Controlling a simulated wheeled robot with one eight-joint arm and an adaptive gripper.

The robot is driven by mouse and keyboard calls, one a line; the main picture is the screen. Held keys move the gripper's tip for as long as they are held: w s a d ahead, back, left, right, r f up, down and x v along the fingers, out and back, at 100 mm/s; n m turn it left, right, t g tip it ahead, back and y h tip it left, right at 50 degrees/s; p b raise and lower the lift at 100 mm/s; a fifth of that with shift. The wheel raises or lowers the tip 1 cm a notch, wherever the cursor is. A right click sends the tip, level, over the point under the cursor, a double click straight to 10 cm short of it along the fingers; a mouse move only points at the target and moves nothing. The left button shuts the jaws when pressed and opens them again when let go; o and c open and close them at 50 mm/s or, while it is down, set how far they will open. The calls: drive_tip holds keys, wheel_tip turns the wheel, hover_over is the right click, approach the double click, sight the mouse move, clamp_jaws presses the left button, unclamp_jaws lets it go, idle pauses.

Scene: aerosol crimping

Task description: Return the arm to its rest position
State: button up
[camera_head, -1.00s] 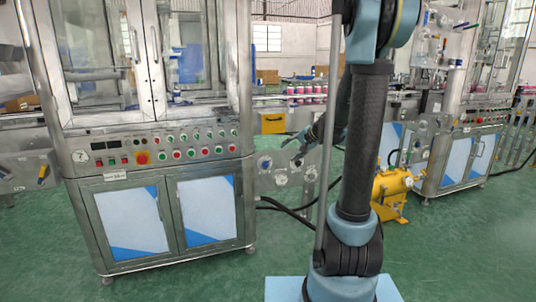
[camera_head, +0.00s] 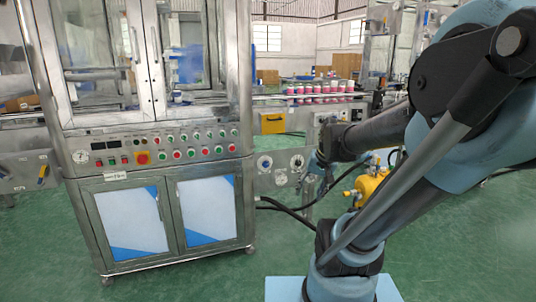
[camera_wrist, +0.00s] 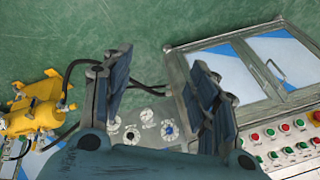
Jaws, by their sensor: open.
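My gripper (camera_head: 318,178) is in the middle of the head view, in front of the conveyor side panel and right of the steel crimping machine (camera_head: 160,160). In the wrist view my gripper (camera_wrist: 160,85) has its two dark fingers spread wide with nothing between them. Its fingers hang over a grey panel with round dials and the green floor. My blue and dark arm is bent at the right of the head view, and its lower links lean to the right.
A yellow pump unit (camera_head: 370,187) stands behind my arm and shows at the left of the wrist view (camera_wrist: 38,108). A row of pink and white cans (camera_head: 318,88) stands on the conveyor. Black hoses (camera_head: 285,210) run near the floor. Green floor (camera_head: 225,282) is open in front.

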drive_tip(key=s+d+f+n+h, duration=0.1)
drive_tip(key=s+d+f, duration=0.1)
drive_tip(key=s, duration=0.3)
drive_tip(key=s+d+f+g+h, duration=0.1)
drive_tip(key=s+d+f, duration=0.1)
drive_tip(key=s, duration=0.4)
drive_tip(key=shift+s+d+f+n, duration=0.25)
drive_tip(key=shift+f+n, duration=0.15)
drive_tip(key=shift+f, duration=0.15)
drive_tip(key=shift+w+f, duration=0.2)
drive_tip(key=shift+w, duration=0.25)
idle(1.2)
drive_tip(key=c, duration=0.4)
drive_tip(key=shift+d, duration=0.1)
drive_tip(key=shift+c, duration=0.5)
